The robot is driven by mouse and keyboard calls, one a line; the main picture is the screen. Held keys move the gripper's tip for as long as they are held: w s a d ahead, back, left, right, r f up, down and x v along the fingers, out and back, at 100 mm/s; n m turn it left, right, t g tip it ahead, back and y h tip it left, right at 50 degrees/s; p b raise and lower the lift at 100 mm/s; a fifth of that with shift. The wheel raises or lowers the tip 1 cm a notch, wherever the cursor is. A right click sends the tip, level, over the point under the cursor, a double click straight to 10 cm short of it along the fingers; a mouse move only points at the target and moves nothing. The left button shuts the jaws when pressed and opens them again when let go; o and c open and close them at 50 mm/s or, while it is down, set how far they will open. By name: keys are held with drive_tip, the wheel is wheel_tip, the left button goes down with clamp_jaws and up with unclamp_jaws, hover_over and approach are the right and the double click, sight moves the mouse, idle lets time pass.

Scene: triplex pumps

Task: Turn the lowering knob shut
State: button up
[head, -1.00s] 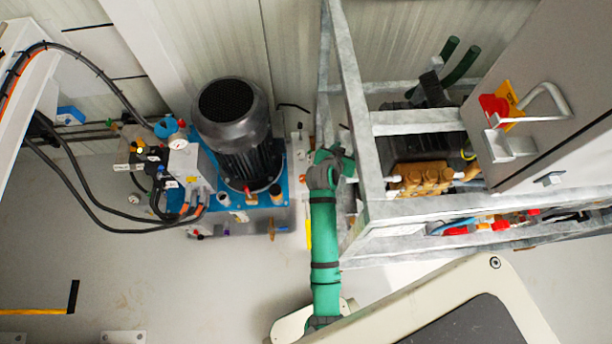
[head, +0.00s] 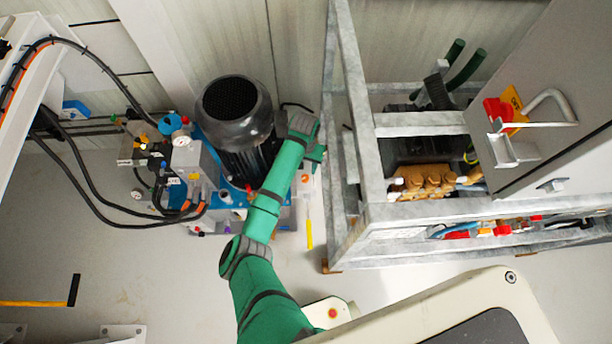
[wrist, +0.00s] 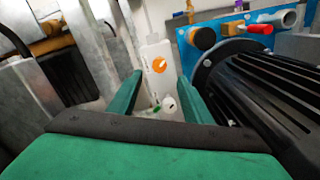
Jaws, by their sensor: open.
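My gripper (wrist: 160,78) is open in the wrist view, with its two green fingers apart and nothing held. Between and beyond the fingertips is a pale plate with a round orange knob (wrist: 159,64) bearing a light mark. A small white knob (wrist: 168,103) with a dark mark is lower, between the fingers. I cannot tell for sure which is the lowering knob. No finger visibly touches either. In the head view my arm reaches up beside the motor, and the orange knob (head: 305,178) shows just below my wrist; my fingertips are hidden there.
The black finned motor (head: 236,120) stands close on the left, on a blue base. A grey metal frame (head: 350,130) with a brass pump (head: 425,180) is close on the right. A yellow-handled tool (head: 309,232) is below the knob.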

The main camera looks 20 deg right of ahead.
sight(305, 177)
wheel_tip(305, 177, down, 9)
drive_tip(key=shift+f, duration=0.2)
idle(0.3)
drive_tip(key=c, duration=1.1)
